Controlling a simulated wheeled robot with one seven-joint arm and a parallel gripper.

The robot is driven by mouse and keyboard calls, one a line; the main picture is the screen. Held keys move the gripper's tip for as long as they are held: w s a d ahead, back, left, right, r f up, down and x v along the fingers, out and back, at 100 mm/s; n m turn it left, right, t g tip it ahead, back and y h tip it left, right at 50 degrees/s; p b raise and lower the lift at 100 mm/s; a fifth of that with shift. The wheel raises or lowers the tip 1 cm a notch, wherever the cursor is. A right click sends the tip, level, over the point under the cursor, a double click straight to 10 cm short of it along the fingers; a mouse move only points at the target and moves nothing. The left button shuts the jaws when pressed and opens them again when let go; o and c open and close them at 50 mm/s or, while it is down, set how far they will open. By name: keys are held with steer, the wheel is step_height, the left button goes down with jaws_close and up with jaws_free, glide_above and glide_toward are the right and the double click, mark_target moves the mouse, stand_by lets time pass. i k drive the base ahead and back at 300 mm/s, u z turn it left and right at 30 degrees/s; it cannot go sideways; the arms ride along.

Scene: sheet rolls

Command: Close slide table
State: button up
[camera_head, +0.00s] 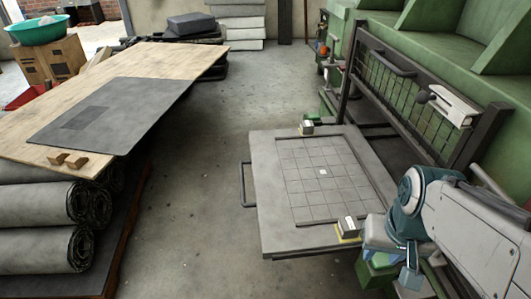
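The slide table (272,234) is a flat grey plate that juts out from the green machine at the right centre. A gridded square panel (322,172) lies on top of it. A dark bar handle (243,185) is on its left edge. Small blocks sit on it, one at the far edge (306,127) and one at the near right corner (348,227). My grey and teal arm reaches in from the lower right. My gripper (409,277) appears to be at its lower end, beside the table's near right corner and apart from the handle. Its fingers are too unclear to read.
The green machine (455,45) with a mesh guard (405,90) fills the right. A wooden board (150,62) with a dark sheet (105,112) lies over grey rolls (35,250) at left. Open concrete floor (205,180) runs between them.

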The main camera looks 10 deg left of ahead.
mark_target(304, 184)
steer(key=k, duration=0.9)
steer(key=u, duration=0.75)
steer(key=i, duration=1.6)
steer(key=z, duration=0.2)
steer(key=k, duration=0.5)
steer(key=u, duration=0.85)
steer(key=i, duration=0.65)
steer(key=z, duration=1.05)
